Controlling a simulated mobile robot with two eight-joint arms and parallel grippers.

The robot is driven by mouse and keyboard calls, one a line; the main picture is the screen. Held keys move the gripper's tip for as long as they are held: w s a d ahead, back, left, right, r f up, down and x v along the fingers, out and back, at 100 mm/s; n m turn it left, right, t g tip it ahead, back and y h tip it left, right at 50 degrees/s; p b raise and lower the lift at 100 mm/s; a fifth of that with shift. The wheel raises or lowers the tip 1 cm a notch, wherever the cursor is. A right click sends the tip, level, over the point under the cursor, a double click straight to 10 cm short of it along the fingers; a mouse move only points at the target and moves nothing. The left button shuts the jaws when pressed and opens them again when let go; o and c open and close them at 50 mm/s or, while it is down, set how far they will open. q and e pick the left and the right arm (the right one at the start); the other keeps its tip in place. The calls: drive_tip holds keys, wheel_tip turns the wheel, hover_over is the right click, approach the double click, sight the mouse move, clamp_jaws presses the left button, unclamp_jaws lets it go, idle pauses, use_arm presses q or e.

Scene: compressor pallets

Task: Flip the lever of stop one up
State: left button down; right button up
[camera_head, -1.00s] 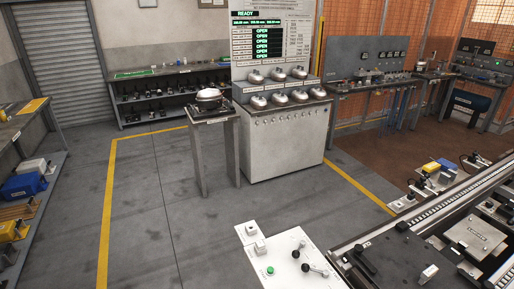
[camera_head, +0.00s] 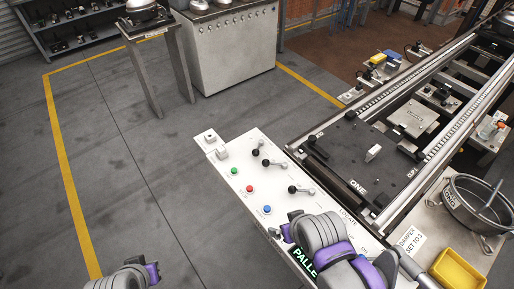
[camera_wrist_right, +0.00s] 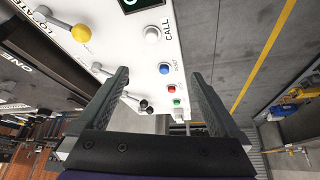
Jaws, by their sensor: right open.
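A white control panel (camera_head: 232,160) lies in the head view, with green, red and blue buttons. Three black-knobbed levers show on it: a back lever (camera_head: 262,146), a second just in front (camera_head: 273,163) and a third nearer me (camera_head: 300,190). I cannot read which one is stop one's. My right gripper (camera_wrist_right: 158,76) is open and empty above the panel in the right wrist view. Black-knobbed levers (camera_wrist_right: 140,102) show between its fingers, partly hidden, and a yellow-knobbed lever (camera_wrist_right: 80,33) lies left of them. My left gripper is outside the frame.
A dark plate marked ONE (camera_head: 365,155) and the conveyor rail (camera_head: 420,65) lie right of the panel. A round pot (camera_head: 475,205) and a yellow bin (camera_head: 459,270) stand at the right. Open floor (camera_head: 130,140) lies to the left.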

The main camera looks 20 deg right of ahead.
drive_tip(key=shift+w, duration=0.1)
drive_tip(key=shift+c, duration=1.1)
drive_tip(key=shift+w+r, duration=0.15)
drive_tip(key=shift+w, duration=0.1)
drive_tip(key=shift+c, duration=1.2)
drive_tip(key=shift+g+y, duration=0.5)
drive_tip(key=shift+y, duration=0.1)
drive_tip(key=w+r, duration=0.1)
drive_tip(key=w, duration=0.1)
drive_tip(key=w+d+r+b, duration=0.1)
drive_tip(key=w, duration=0.2)
drive_tip(key=w+r, duration=0.1)
drive_tip(key=w, duration=0.2)
drive_tip(key=shift+d+b, duration=0.25)
drive_tip(key=shift+b, duration=0.05)
drive_tip(key=c, duration=1)
drive_tip(key=shift+y, duration=0.4)
drive_tip(key=w, duration=0.1)
drive_tip(key=w+d, duration=0.1)
drive_tip(key=w, duration=0.3)
drive_tip(key=shift+w+d+r+b, duration=0.1)
drive_tip(key=shift+d+r+b, duration=0.2)
drive_tip(key=shift+d+b, duration=0.1)
clamp_jaws()
drive_tip(key=w+d+f+y+b, duration=0.2)
drive_tip(key=w+d, duration=0.8)
drive_tip(key=w, duration=0.5)
drive_tip(key=shift+n+y, duration=0.4)
drive_tip(key=shift+y, duration=0.2)
